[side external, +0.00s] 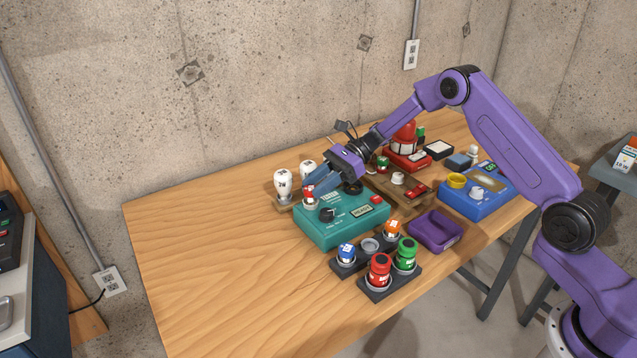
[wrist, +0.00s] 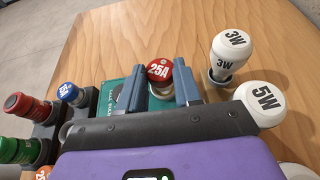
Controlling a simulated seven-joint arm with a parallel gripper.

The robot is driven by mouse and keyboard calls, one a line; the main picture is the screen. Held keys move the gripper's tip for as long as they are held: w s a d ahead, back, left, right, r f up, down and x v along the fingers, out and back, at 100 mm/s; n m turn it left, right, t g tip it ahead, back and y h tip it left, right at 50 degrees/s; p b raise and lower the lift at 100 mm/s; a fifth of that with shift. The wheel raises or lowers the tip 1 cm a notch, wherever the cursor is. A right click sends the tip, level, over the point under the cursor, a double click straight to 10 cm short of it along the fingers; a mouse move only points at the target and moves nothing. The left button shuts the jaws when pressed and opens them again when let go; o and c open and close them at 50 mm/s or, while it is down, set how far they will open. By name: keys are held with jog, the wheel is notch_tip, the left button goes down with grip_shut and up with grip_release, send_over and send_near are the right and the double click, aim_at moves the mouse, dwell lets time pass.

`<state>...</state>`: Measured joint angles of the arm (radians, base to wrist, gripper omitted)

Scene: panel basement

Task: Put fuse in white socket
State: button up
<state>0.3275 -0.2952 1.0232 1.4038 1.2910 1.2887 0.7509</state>
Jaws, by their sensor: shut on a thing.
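My gripper (side external: 313,186) is shut on a red fuse marked 25A (wrist: 158,71), which sits between the blue fingertips in the wrist view (wrist: 160,80). In the side view the red fuse (side external: 309,193) is upright at the back left corner of the teal box (side external: 335,232). A pale ring (side external: 310,204) shows just below the fuse; whether it is the white socket, and whether the fuse is seated in it, I cannot tell. A small white round part (side external: 398,178) is on the brown wooden board behind the box.
White bulbs (side external: 283,184) stand on a wooden base left of my gripper. In front are dark holders with red (side external: 380,270), green (side external: 406,254), blue and orange fuses, and an empty grey socket (side external: 370,245). A purple tray (side external: 436,231) lies right. The table's left side is clear.

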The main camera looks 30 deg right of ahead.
jog(key=shift+f, duration=0.55)
jog(key=o, duration=0.7)
jog(key=shift+o, duration=0.2)
jog(key=shift+v, duration=5.55)
